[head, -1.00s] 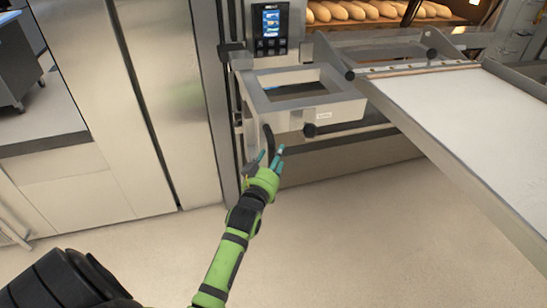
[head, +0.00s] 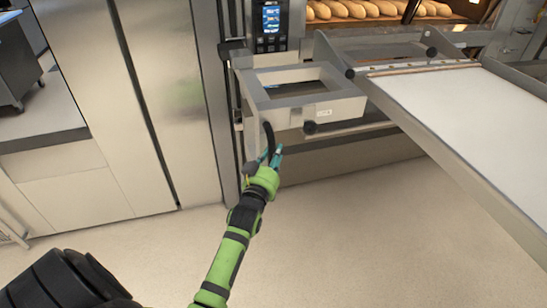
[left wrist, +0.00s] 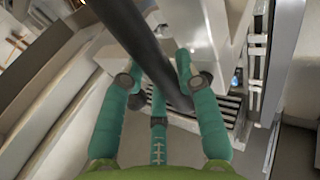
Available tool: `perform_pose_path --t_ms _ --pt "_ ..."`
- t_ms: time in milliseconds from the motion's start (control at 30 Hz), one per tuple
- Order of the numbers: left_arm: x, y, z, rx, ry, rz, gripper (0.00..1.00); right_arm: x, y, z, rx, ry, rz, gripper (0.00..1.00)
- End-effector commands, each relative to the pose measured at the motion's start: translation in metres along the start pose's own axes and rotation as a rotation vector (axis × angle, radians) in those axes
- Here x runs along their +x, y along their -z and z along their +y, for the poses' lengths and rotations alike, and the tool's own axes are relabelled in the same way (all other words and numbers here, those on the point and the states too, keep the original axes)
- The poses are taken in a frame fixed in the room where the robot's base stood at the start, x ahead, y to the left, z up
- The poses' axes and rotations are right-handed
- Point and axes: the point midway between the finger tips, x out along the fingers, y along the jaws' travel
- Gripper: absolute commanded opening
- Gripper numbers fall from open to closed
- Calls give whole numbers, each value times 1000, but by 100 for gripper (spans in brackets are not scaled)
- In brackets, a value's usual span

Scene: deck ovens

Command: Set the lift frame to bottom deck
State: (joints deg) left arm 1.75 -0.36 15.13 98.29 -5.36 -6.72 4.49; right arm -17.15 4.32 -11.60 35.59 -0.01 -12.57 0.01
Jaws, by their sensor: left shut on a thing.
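The lift frame (head: 340,108) is a grey metal frame with a square opening, in front of the oven in the head view. A dark curved handle (head: 268,138) hangs at its front left corner. My left gripper (head: 272,158) is shut on this handle near its lower end. In the left wrist view the black handle (left wrist: 140,40) runs between the teal fingers of my left gripper (left wrist: 168,95). The fingers hide part of the handle's lower end. My right gripper is not in view.
A control panel with a lit screen (head: 270,22) is above the frame. A long white loading board (head: 470,110) extends toward the right. Bread loaves (head: 350,9) lie in the lit oven deck. Tall steel doors (head: 130,100) stand at left. The floor (head: 350,230) below is clear.

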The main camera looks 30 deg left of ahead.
Motion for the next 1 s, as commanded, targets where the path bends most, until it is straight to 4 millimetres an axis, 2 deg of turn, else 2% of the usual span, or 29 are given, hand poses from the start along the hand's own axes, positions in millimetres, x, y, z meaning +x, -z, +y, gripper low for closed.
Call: perform_pose_path --t_ms 33,333,367,433,500,767,800,1000 --pt "-9 -57 1 -1 0 -77 0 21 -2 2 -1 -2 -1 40" --pt "-14 -129 2 -4 -1 -77 0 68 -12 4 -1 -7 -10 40" --pt "-14 -137 2 -4 -1 -77 0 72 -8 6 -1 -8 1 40" --pt "-15 -153 2 -4 -1 -77 0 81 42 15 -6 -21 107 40" --pt "-16 -168 2 -4 -1 -73 0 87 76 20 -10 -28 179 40" --pt "-16 -215 2 -3 -1 -52 0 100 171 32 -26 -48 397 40" --pt "-16 -222 2 -3 -1 -50 0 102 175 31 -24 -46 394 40" --pt "-18 -259 2 -2 -1 -51 0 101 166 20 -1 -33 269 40"
